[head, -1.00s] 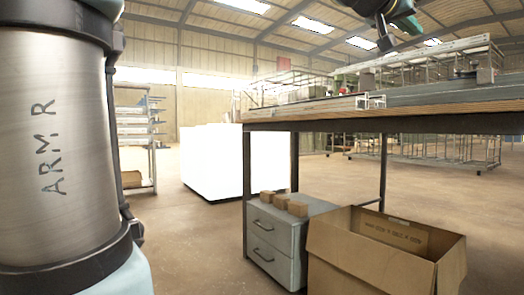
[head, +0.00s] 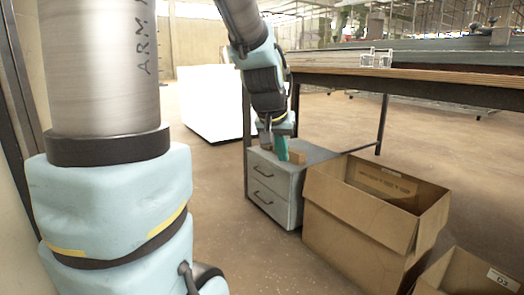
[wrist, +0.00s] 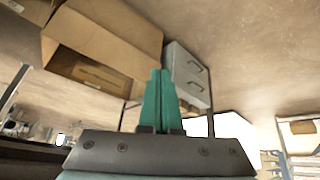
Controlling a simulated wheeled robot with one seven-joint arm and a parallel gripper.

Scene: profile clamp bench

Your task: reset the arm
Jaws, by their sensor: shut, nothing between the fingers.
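My gripper (head: 283,150) hangs from my arm in the head view, left of the bench end and in front of the grey drawer cabinet. Its two green fingers are together and hold nothing. In the wrist view the shut fingers (wrist: 160,80) stand in the middle, with the cabinet and a cardboard box beyond them. The gripper hides part of the cabinet top and of the wooden blocks (head: 297,157) on it.
The workbench (head: 430,83) carries metal profiles (head: 377,58). Under it are the drawer cabinet (head: 272,190) and an open cardboard box (head: 350,215). Another box (head: 465,275) is at lower right. A white block (head: 205,105) stands behind. Open floor lies left of the cabinet.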

